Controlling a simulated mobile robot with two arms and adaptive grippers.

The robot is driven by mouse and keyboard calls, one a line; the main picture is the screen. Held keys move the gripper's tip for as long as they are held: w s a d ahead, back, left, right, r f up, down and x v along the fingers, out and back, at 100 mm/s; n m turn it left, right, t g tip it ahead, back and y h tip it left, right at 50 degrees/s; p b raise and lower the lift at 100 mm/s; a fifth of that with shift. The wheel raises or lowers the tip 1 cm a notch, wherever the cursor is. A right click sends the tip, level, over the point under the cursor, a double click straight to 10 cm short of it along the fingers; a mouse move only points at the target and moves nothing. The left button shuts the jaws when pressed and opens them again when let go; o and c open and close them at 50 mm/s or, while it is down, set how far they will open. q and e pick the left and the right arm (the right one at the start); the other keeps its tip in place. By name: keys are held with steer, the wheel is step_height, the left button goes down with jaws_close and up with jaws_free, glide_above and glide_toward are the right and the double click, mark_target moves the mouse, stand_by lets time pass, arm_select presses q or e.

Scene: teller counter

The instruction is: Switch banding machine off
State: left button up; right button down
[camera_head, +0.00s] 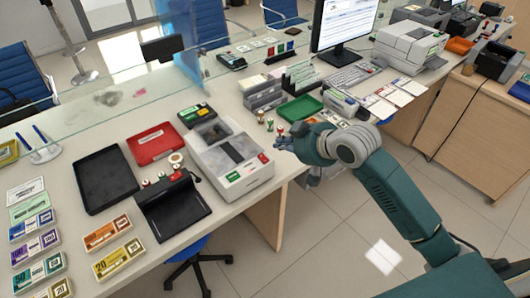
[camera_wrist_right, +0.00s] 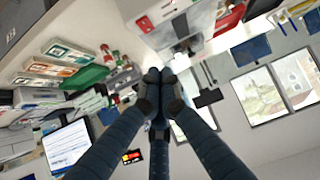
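The banding machine (camera_head: 238,181) is a white and grey box on the counter, with a dark recessed top. A red button (camera_head: 263,157) and a small green part (camera_head: 233,176) show on its front panel. My right gripper (camera_head: 278,143) is just right of the machine, close to its front right corner and apart from it as far as I can tell. In the wrist view, its fingers (camera_wrist_right: 160,76) meet at the tips with nothing visible between them. The machine (camera_wrist_right: 178,30) lies beyond the fingertips there, with a red button (camera_wrist_right: 145,23) on it. My left gripper is not in view.
Several small stamps (camera_head: 270,124) and a green tray (camera_head: 300,109) stand behind my right gripper. A black cash tray (camera_head: 106,180), a red tray (camera_head: 154,143) and a black stand (camera_head: 172,206) are left of the machine. A glass screen runs along the counter's far side.

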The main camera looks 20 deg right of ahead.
steer(key=p, duration=0.2)
glide_above(264, 160)
step_height(264, 160, down, 6)
steer(key=shift+s+f, duration=0.1)
step_height(264, 160, down, 2)
steer(key=shift+f+p, duration=0.25)
steer(key=shift+p, duration=0.1)
steer(key=shift+f, duration=0.7)
steer(key=shift+w, duration=0.2)
steer(key=shift+f, duration=0.1)
steer(key=shift+w+a+f, duration=0.1)
steer(key=shift+w+f, duration=0.05)
steer(key=shift+f, duration=0.15)
steer(key=shift+w, duration=0.25)
